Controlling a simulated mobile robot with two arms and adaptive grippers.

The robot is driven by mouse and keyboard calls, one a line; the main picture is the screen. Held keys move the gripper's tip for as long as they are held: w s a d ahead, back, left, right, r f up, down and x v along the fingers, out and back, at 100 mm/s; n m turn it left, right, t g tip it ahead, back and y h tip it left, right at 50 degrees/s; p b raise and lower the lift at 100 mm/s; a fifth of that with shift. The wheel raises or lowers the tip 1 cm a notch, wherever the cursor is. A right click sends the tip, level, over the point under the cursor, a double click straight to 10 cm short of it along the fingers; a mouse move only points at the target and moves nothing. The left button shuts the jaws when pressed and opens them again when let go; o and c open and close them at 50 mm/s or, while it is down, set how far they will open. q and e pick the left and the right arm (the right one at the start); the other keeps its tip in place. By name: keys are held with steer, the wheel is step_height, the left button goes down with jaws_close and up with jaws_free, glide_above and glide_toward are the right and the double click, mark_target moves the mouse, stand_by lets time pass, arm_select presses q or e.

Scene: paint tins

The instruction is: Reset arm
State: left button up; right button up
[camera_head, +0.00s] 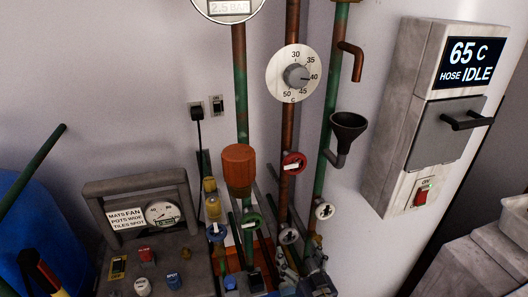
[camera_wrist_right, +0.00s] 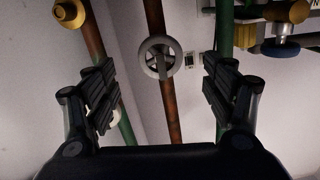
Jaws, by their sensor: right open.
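My right gripper (camera_wrist_right: 160,88) shows in the right wrist view. Its two black padded fingers stand wide apart at left and right, with nothing held between them. A grey handwheel (camera_wrist_right: 160,57) on a copper pipe (camera_wrist_right: 154,15) appears in the gap beyond the fingers. I cannot tell how far off it is. In the head view the lower middle is crowded and dark, and I cannot clearly make out the gripper there. My left gripper is not in view.
Pipes with valves, a dial (camera_head: 295,73) and a black funnel (camera_head: 348,127) line the wall. A wall box (camera_head: 425,110) reads "65 C HOSE IDLE". A control panel (camera_head: 150,230) and a blue barrel (camera_head: 60,225) stand left. A grey block (camera_head: 480,262) is lower right.

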steer(key=shift+s+d, duration=0.1)
steer(key=shift+d, duration=0.3)
steer(key=s+d+f+m+g+h, duration=0.25)
steer(key=s+d+g+h, duration=0.3)
steer(key=s+d, duration=0.3)
steer(key=s+a+n+g+y, duration=0.25)
steer(key=s+g, duration=0.55)
steer(key=s, duration=1.2)
step_height(320, 180, down, 26)
steer(key=s+n+g, duration=0.1)
steer(key=s, duration=0.1)
steer(key=s+d+f+g, duration=0.1)
steer(key=s+d+f, duration=0.1)
steer(key=s+f, duration=1.5)
steer(key=shift+d, duration=0.35)
steer(key=shift+g, duration=0.25)
